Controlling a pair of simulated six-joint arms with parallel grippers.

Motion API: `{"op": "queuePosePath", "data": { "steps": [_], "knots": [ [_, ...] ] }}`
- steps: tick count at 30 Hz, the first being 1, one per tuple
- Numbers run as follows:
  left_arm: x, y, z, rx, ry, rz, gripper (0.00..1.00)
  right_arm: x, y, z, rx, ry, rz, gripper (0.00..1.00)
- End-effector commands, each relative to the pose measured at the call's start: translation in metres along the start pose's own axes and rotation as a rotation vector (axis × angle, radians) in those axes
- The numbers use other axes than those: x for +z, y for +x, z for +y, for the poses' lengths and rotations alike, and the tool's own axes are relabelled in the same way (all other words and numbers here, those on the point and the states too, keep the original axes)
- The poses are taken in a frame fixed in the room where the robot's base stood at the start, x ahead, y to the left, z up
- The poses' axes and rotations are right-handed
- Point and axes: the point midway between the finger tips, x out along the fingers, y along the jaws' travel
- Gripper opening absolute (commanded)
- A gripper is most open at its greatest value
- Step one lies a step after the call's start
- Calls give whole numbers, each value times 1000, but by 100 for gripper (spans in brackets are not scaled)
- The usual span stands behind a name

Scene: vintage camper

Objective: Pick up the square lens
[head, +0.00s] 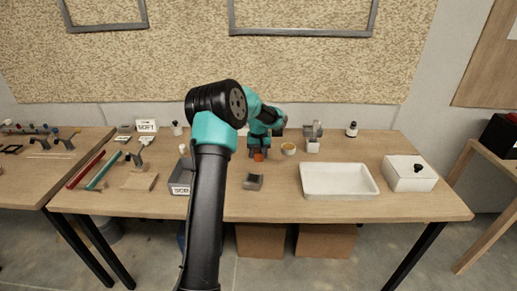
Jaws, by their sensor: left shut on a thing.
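My left gripper (259,150) points down over the middle of the wooden table, with its arm reaching in from the front. It is shut on a small orange piece (258,157) that shows at its fingertips. This piece may be the square lens, but it is too small and too covered by the fingers to tell its shape. I cannot tell whether it touches the table top. My right gripper is not in view.
A grey bin (180,178) is partly behind my arm.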

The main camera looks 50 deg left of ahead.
Motion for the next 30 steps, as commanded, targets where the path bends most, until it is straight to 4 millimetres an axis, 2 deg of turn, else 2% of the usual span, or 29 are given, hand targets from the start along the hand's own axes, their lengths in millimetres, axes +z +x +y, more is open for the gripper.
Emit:
{"op": "queuePosePath", "data": {
  "steps": [3, 10, 30],
  "knots": [
    [19, -2, 0, 0, 1, -1, 23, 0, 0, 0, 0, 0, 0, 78],
    [40, -4, 2, 0, 0, -1, 23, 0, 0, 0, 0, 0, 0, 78],
    [43, -4, 2, 0, 0, 0, 23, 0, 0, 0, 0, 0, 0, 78]
  ]
}}
